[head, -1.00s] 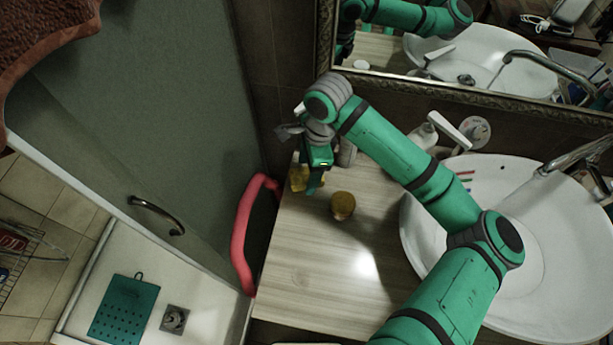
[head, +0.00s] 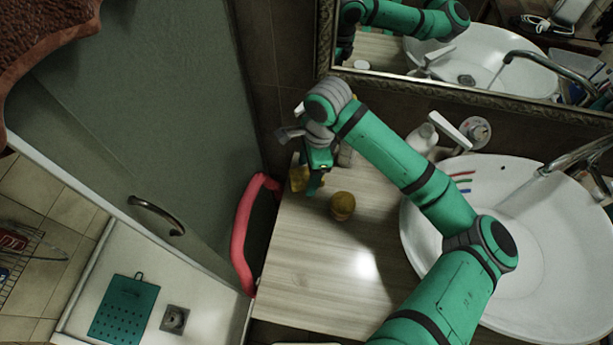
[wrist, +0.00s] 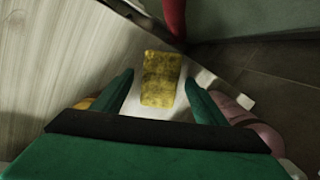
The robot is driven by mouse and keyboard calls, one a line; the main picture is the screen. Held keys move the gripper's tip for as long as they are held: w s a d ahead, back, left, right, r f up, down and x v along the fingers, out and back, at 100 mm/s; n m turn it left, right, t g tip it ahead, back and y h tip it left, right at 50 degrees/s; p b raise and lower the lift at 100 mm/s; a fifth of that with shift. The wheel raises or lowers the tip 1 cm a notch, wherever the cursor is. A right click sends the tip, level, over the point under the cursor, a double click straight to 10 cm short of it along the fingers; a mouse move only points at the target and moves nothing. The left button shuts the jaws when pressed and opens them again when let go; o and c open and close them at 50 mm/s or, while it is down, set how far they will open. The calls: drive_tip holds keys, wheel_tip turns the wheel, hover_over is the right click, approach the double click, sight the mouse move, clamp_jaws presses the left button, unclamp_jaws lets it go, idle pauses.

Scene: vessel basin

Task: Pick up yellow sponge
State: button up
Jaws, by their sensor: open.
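The yellow sponge (wrist: 160,78) lies on the pale wooden counter in the wrist view, ahead of and between my two green fingers. My gripper (wrist: 158,88) is open and empty, with one finger on each side of the sponge's line. I cannot tell the exact height left between the fingertips and the sponge. In the head view, the sponge (head: 298,179) shows partly at the counter's far left corner, and my gripper (head: 314,184) points down beside it, covering part of it.
A round yellow-brown container (head: 342,205) stands on the counter right of my gripper. A white basin (head: 520,250) is at the right, under a framed mirror. A red curved rail (head: 240,240) runs along the counter's left edge. The front of the counter is clear.

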sight(304, 175)
drive_tip(key=c, duration=1.2)
drive_tip(key=shift+r, duration=0.2)
drive_tip(key=shift+r, duration=0.35)
wheel_tip(304, 175, up, 3)
drive_tip(key=shift+a+f, duration=0.1)
drive_tip(key=s+a+r, duration=0.1)
drive_tip(key=s+r, duration=0.8)
drive_tip(key=s, duration=0.5)
drive_tip(key=shift+r, duration=0.3)
